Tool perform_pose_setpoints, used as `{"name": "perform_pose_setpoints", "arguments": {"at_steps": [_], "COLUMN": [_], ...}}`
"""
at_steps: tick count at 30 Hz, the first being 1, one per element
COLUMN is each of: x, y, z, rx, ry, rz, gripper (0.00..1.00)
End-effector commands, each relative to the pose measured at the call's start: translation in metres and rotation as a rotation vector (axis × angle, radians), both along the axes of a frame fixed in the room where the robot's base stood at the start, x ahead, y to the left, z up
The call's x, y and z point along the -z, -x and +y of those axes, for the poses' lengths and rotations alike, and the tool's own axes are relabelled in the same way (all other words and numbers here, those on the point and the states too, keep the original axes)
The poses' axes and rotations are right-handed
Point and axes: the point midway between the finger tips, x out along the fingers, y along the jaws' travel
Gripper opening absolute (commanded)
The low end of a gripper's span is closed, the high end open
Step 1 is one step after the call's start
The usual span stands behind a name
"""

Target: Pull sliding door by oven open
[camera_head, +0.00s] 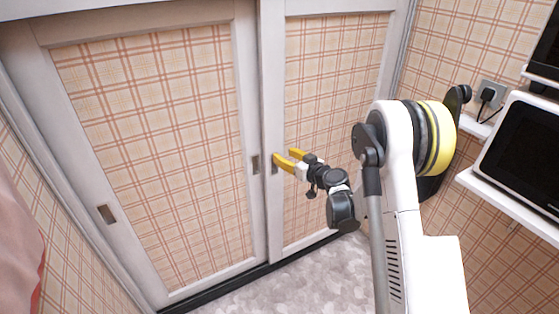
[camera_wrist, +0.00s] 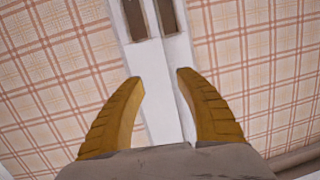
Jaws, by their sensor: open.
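Two white-framed sliding doors with plaid panels fill the back wall. The right sliding door (camera_head: 335,90), nearer the oven, stands beside the left sliding door (camera_head: 150,150), their frames meeting. The white oven (camera_head: 525,150) with a black front is at the right edge. My gripper (camera_head: 284,156) is open and empty in front of the meeting frames. In the wrist view its yellow fingers (camera_wrist: 160,78) point at the white frames. Two dark recessed handles (camera_wrist: 135,18) (camera_wrist: 167,15) lie side by side beyond the fingertips. The right door's handle (camera_head: 275,168) is partly hidden by my gripper.
The left door has recessed handles at its right edge (camera_head: 256,164) and left edge (camera_head: 107,214). A white shelf (camera_head: 510,205) carries the oven. A socket with a plug (camera_head: 487,95) is on the right wall. Grey patterned floor (camera_head: 300,285) is clear before the doors.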

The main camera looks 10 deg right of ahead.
Motion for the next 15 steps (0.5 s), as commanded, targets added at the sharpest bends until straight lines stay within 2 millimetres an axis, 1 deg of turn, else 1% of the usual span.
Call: {"name": "perform_pose_setpoints", "arguments": {"at_steps": [1, 3, 6, 10, 13, 15], "x": [0.023, 0.049, 0.081, 0.108, 0.117, 0.119], "y": [-0.007, -0.012, -0.012, -0.009, -0.008, -0.013], "z": [-0.009, -0.019, -0.031, -0.041, -0.043, -0.042], "rx": [0.016, 0.035, 0.062, 0.089, 0.097, 0.099], "ry": [-0.006, -0.01, -0.013, -0.014, -0.015, -0.014], "rz": [-0.035, -0.082, -0.134, -0.173, -0.187, -0.19], "gripper": [0.41, 0.41, 0.41, 0.41, 0.41, 0.41]}}
